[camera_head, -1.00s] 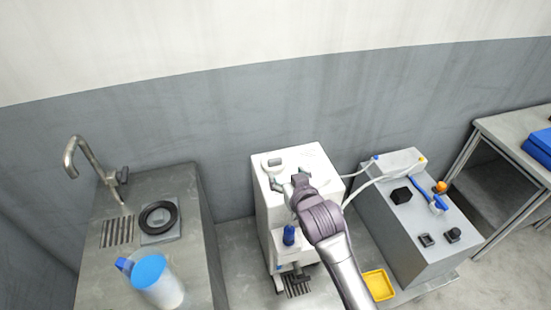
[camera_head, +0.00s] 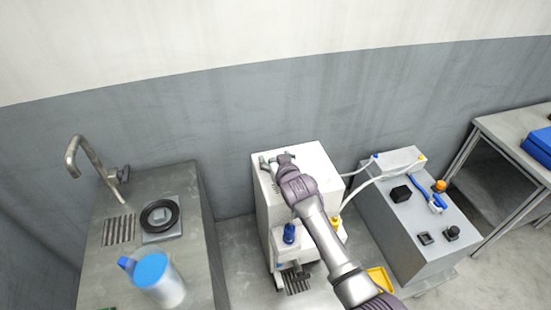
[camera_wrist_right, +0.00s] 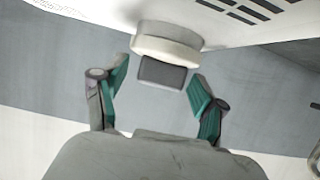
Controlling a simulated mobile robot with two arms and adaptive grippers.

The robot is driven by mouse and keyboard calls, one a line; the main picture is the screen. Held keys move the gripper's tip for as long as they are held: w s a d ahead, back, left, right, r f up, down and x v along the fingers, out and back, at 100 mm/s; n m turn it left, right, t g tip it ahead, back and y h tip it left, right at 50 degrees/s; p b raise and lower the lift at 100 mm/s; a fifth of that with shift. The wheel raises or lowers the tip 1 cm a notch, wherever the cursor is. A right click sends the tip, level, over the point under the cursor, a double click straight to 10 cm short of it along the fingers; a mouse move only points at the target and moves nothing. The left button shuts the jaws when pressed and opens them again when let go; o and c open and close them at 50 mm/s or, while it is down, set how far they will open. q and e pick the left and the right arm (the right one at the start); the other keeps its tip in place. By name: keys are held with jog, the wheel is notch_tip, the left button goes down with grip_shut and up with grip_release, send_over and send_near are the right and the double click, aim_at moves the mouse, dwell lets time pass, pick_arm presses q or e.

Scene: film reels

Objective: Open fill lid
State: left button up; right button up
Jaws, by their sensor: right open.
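The white machine (camera_head: 318,165) stands against the wall in the head view. Its fill lid (camera_wrist_right: 165,45) is a round white cap with a dark grey tab (camera_wrist_right: 162,74) in the right wrist view. My right gripper (camera_head: 274,160) is over the machine's top at the back left and mostly hides the lid in the head view. In the right wrist view the right gripper (camera_wrist_right: 160,78) is open, with one green-padded finger on each side of the tab and visible gaps on both sides. My left gripper is not in view.
Left is a sink counter (camera_head: 100,255) with a tap (camera_head: 85,150), a black ring (camera_head: 159,215) and a blue-lidded jug (camera_head: 160,285). Right is a grey unit (camera_head: 425,215) joined by hoses. A yellow tray (camera_head: 379,279) lies low between them.

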grip_shut()
jog(key=shift+r+p, duration=0.3)
jog(key=shift+p, duration=0.2)
jog(key=g+p, duration=0.1)
jog(key=p, duration=0.1)
jog(key=w+r+g+p, duration=0.1)
jog(key=g+p, duration=0.1)
jog(key=p, duration=0.1)
jog(key=shift+w+a+r+h+p, duration=0.15)
jog(key=shift+r+h+p, duration=0.15)
jog(key=shift+r, duration=0.1)
jog(key=shift+w+r+g+p, duration=0.1)
jog(key=shift+w+g+p, duration=0.25)
jog(key=shift+g, duration=0.55)
jog(key=shift+w+a+r+g+h, duration=0.15)
jog(key=shift+w+g, duration=0.1)
jog(key=shift+g, duration=0.35)
jog(key=shift+w+a+f+g+h, duration=0.15)
jog(key=shift+w+g, duration=0.1)
jog(key=shift+g, duration=0.35)
jog(key=shift+d+r, duration=0.1)
jog(key=shift+r, duration=0.05)
